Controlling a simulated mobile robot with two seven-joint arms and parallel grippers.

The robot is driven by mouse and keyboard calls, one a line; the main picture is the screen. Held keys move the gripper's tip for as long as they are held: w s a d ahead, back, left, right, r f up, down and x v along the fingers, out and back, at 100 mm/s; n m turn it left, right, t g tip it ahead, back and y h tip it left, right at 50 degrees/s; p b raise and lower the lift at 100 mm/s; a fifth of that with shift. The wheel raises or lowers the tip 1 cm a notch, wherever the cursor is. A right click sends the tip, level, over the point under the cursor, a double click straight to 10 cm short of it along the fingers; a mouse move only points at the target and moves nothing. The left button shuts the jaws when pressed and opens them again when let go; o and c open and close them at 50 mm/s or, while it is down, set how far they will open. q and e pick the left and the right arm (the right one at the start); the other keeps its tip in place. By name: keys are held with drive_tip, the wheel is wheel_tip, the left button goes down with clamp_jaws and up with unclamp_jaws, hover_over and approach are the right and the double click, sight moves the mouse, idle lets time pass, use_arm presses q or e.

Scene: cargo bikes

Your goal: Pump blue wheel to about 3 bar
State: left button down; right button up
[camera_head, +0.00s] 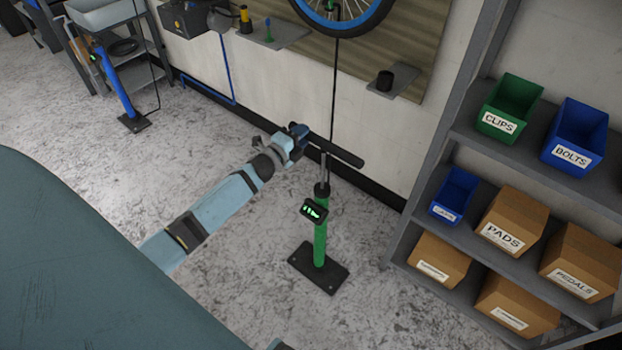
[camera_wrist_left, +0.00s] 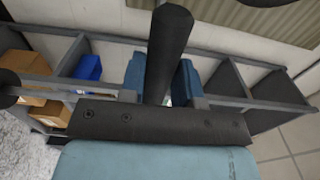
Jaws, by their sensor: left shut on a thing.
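The blue wheel (camera_head: 343,14) hangs on the wall board at the top of the head view, cut off by the frame. A green floor pump (camera_head: 320,238) stands upright on its black base below it, with a small lit display (camera_head: 314,211) whose reading is too small to tell. Its black handle (camera_head: 338,150) is raised on the rod above the barrel. A dark hose runs up from near the handle to the wheel. My left gripper (camera_head: 299,135) is shut on the handle's left part; the handle (camera_wrist_left: 168,45) also shows between its fingers in the left wrist view. My right gripper is not in view.
A shelf (camera_head: 468,135) with labelled bins and boxes stands right of the pump. A blue pump (camera_head: 117,84) stands at the far left beside a grey cart. Small wall shelves (camera_head: 393,84) hold tools and a black cup. The floor around the green pump is clear.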

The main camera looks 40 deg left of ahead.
use_arm(q)
wheel_tip(320, 180, up, 12)
drive_tip(key=p, duration=0.8)
drive_tip(key=shift+f, duration=0.25)
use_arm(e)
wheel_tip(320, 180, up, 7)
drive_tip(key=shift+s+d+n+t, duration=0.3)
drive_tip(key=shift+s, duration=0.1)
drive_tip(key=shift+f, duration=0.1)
